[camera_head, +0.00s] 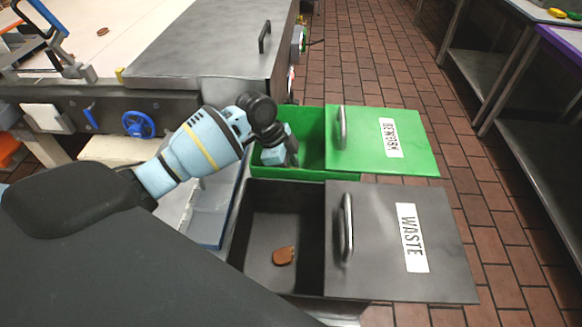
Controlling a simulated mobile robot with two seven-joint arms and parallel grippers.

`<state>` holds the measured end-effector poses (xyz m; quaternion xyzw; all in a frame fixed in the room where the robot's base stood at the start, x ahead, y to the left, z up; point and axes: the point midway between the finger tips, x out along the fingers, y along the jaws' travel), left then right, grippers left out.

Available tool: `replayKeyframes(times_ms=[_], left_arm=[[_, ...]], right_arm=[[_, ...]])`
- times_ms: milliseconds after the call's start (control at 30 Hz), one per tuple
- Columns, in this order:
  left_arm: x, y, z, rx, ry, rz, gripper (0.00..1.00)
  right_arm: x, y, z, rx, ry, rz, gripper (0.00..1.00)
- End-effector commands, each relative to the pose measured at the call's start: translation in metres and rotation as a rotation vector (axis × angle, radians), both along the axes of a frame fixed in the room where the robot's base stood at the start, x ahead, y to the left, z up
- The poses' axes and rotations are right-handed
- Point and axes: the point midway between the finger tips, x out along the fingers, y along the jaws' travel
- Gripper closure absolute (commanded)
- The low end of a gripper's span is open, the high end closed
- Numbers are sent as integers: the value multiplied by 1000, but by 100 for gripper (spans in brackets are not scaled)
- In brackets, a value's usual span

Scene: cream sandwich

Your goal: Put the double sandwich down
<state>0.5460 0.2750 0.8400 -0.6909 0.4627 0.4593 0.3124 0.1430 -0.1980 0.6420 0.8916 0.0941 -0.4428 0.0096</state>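My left gripper (290,158) reaches from the left into the open part of the green bin labelled REWORK (383,163). It points down, and its fingertips are small and dark, so I cannot tell whether they are open or shut. I see no double sandwich clearly between them; anything held there is hidden. A brown sandwich or cookie piece (284,255) lies on the floor of the grey bin labelled WASTE (375,275). I cannot tell whether it is double. My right gripper is out of view.
Both bins have lids with upright handles on their right parts. A machine with a grey metal cover (200,45) stands behind them. A small brown piece (102,31) lies on the pale belt. Metal shelving stands at the right, with open tiled floor between.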

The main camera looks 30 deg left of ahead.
Motion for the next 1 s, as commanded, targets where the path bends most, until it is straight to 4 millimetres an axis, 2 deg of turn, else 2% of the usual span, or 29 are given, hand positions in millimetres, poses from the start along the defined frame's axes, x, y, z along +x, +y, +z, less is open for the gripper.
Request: replayKeyframes(times_ms=[267, 367, 700, 900, 1000], left_arm=[[0, 1, 7, 1, -2, 1, 46], [-1, 6, 19, 2, -4, 2, 46], [-11, 30, 81, 1, -4, 1, 46], [-16, 39, 106, 1, -3, 0, 46], [-17, 41, 112, 0, -2, -1, 46]], right_arm=[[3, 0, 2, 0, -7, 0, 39], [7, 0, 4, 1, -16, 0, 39], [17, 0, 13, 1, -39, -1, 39], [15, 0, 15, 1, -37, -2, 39], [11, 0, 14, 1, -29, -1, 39]])
